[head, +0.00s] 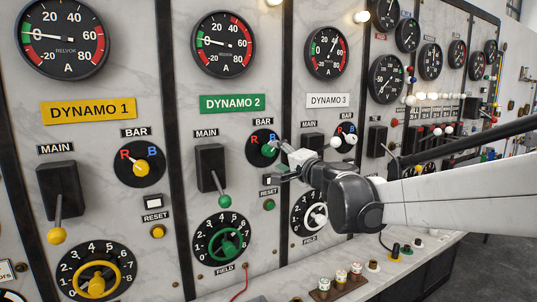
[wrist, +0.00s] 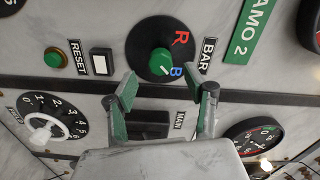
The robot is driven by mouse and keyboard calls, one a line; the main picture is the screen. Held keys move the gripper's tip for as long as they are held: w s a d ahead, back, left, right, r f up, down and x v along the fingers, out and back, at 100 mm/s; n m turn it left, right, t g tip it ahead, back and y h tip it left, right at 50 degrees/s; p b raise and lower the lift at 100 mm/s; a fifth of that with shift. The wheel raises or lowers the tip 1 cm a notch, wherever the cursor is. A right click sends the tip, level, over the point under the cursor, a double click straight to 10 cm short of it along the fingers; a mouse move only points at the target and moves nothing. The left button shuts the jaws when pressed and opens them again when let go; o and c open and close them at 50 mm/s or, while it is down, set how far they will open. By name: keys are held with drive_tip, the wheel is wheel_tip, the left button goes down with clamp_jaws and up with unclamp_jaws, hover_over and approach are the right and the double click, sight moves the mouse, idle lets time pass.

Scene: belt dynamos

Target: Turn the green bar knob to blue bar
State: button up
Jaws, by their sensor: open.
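The green bar knob (head: 268,150) sits on a black round dial on the Dynamo 2 panel (head: 226,125), under its BAR label. The dial has a red R and a blue B. In the wrist view the green knob (wrist: 160,61) shows a white pointer line that appears to be turned toward the blue B (wrist: 176,71). My gripper (head: 280,165) is in front of the panel, just below and right of the knob. In the wrist view my gripper's fingers (wrist: 168,92) are spread wide and empty, with the knob beyond their tips. Contact with the knob is not visible.
The Dynamo 2 main lever (head: 210,170), green reset button (head: 269,204) and green field wheel (head: 228,243) are close by. The Dynamo 3 bar knob (head: 337,142) is right of my gripper. The Dynamo 1 panel is at left. A bench (head: 350,290) runs below.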

drive_tip(key=v, duration=0.5)
drive_tip(key=s+a+f+n+g+h+b, duration=0.1)
drive_tip(key=s+f+n+g, duration=0.25)
drive_tip(key=s+f, duration=0.45)
drive_tip(key=s+a+f+n+g, duration=0.15)
drive_tip(key=s+f+n, duration=0.25)
drive_tip(key=s, duration=0.7)
drive_tip(key=s+d+f+n+g+h, duration=0.1)
drive_tip(key=s+d+f+g+h, duration=0.1)
drive_tip(key=s+d+f, duration=0.3)
drive_tip(key=s+d+f+n+g+h, duration=0.2)
drive_tip(key=s+d+f+h, duration=0.2)
drive_tip(key=s+f, duration=0.3)
drive_tip(key=s+d+b, duration=0.1)
drive_tip(key=s, duration=0.2)
drive_tip(key=shift+s+f, duration=0.3)
drive_tip(key=shift+f, duration=0.1)
